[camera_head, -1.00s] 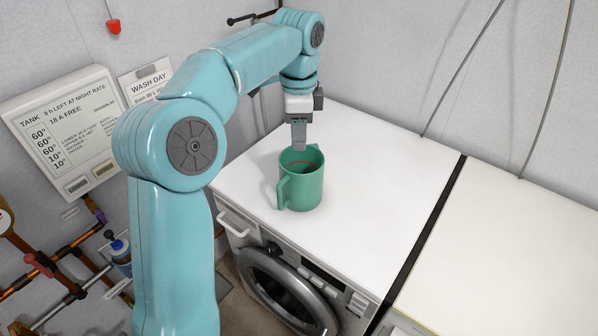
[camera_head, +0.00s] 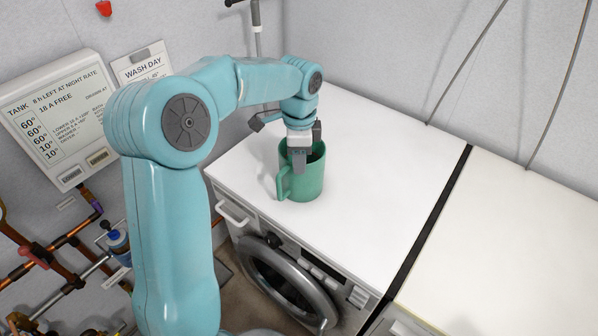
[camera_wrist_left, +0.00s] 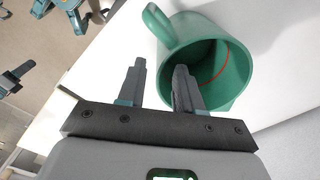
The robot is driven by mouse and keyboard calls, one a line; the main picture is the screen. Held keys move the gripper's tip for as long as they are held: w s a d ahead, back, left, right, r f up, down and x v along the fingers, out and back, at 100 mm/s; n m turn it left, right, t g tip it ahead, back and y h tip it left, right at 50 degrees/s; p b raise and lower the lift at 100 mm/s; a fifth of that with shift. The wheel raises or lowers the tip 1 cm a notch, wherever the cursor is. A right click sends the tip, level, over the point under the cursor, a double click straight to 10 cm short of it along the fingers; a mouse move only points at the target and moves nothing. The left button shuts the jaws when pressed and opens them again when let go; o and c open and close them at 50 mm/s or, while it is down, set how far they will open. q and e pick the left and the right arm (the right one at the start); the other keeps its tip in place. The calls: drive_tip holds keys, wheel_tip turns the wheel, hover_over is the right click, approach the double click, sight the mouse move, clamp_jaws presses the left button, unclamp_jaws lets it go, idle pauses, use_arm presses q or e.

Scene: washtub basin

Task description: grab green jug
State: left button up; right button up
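The green jug (camera_head: 312,179) stands upright on the white top of the washing machine, with its handle toward the front left. In the left wrist view the jug (camera_wrist_left: 235,55) shows its open mouth, a red line inside and its handle at the upper left. My left gripper (camera_head: 299,168) points down at the jug's near left side, overlapping its rim and hiding part of it. In the wrist view the left gripper (camera_wrist_left: 160,72) is open, its fingers apart with nothing held between them. One finger overlaps the jug's rim; I cannot tell whether it touches.
The washing machine top (camera_head: 375,160) is clear around the jug. A dark gap (camera_head: 432,225) separates it from another white top (camera_head: 510,250) at the right. Walls rise behind.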

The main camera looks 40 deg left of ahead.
use_arm(q)
hover_over(307, 187)
drive_tip(key=a, duration=0.1)
wheel_tip(307, 187, down, 4)
drive_tip(key=shift+s+a+f+p, duration=0.25)
drive_tip(key=shift+s+f+p, duration=0.1)
drive_tip(key=shift+s, duration=0.35)
drive_tip(key=shift+w+f, duration=0.1)
drive_tip(key=shift+w, duration=0.1)
clamp_jaws()
drive_tip(key=shift+s+d, duration=0.1)
idle(0.3)
